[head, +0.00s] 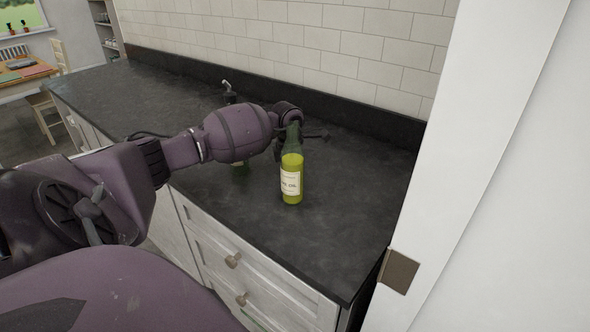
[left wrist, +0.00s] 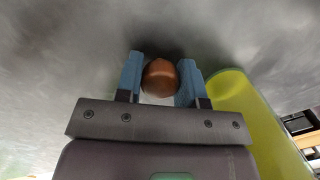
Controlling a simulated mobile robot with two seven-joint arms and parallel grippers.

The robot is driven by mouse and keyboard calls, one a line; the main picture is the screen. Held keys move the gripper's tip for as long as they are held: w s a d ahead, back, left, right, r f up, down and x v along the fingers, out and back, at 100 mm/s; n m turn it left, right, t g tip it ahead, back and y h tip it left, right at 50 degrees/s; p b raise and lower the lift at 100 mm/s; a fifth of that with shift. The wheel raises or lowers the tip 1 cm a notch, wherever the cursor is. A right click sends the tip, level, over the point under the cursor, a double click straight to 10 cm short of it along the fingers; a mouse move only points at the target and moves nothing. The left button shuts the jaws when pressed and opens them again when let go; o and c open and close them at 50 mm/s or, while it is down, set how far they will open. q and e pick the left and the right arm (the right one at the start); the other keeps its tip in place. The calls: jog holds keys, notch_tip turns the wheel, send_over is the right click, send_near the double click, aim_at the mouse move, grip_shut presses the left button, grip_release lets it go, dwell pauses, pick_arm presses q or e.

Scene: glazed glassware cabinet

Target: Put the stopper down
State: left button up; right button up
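The stopper (left wrist: 160,77) is a round, orange-brown piece between the two blue fingers of my left gripper (left wrist: 160,80) in the left wrist view. The fingers sit against its sides, close above the dark counter; I cannot tell whether it touches the counter. In the head view my left gripper is largely hidden behind a green bottle (head: 291,178), and the stopper cannot be seen there. The bottle stands upright with yellow-green contents and a pale label. It also shows at the right of the left wrist view (left wrist: 245,115), beside the gripper. My right gripper is not in view.
The dark counter (head: 340,230) is clear to the right and in front of the bottle. A dark spout-like top (head: 228,92) shows behind my left arm. A tiled wall (head: 330,45) runs behind, and a white upright panel (head: 450,150) bounds the right.

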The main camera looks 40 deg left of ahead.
pick_arm(q)
jog(key=o, duration=0.4)
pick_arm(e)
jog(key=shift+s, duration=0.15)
pick_arm(q)
jog(key=shift+r, duration=0.1)
jog(key=shift+r+p, duration=0.4)
jog(key=shift+r, duration=0.2)
jog(key=r, duration=0.7)
jog(key=s+a+r, duration=0.1)
jog(key=r, duration=0.3)
jog(key=shift+r, duration=0.25)
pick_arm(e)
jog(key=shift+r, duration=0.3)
pick_arm(q)
jog(key=shift+s, duration=0.1)
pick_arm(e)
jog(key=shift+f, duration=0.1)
